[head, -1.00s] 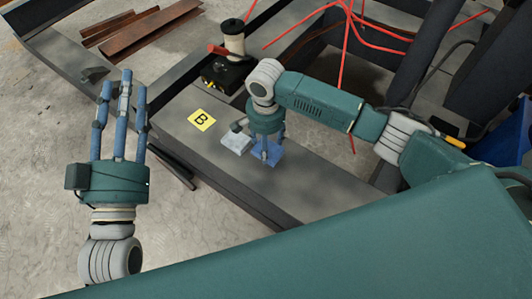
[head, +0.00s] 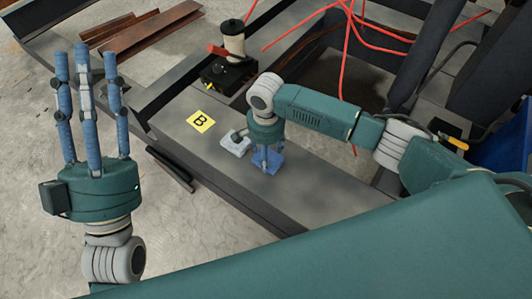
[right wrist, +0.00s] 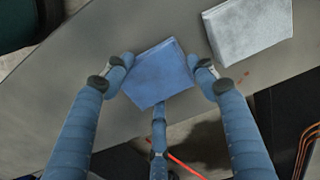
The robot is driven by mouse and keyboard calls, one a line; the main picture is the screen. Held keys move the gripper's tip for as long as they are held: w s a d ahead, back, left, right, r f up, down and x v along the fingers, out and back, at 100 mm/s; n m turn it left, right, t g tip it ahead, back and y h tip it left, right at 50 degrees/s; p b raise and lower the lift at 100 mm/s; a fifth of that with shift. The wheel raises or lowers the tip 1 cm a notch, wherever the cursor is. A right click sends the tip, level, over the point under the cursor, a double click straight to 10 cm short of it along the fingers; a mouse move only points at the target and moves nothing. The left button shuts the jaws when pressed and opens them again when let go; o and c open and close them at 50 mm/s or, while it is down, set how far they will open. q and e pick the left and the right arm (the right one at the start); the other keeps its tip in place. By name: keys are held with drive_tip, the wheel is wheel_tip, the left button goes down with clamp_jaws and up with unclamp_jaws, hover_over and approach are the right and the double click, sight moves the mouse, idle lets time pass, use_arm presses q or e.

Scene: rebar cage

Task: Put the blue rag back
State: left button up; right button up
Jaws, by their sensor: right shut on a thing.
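The blue rag (head: 274,163) is a flat folded square on or just above the dark steel beam (head: 315,190). My right gripper (head: 265,166) points down over it and is shut on it. In the right wrist view, two fingers grip opposite sides of the rag (right wrist: 160,75), with a third finger at its near edge. I cannot tell whether the rag touches the beam. My left gripper (head: 85,55) is open and empty at the left, fingers pointing up, away from the rag.
A light grey folded cloth (head: 236,145) lies beside the blue rag and shows in the right wrist view (right wrist: 248,30). A yellow "B" label (head: 201,122) is on the beam. A black device with a spool (head: 230,62) stands behind, near red wires (head: 347,50).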

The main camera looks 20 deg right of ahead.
use_arm(q)
drive_tip(key=shift+w+f, duration=0.1)
use_arm(e)
drive_tip(key=o, duration=1)
drive_tip(key=shift+f, duration=0.1)
use_arm(q)
drive_tip(key=shift+w+f+y, duration=0.2)
drive_tip(key=shift+y, duration=0.1)
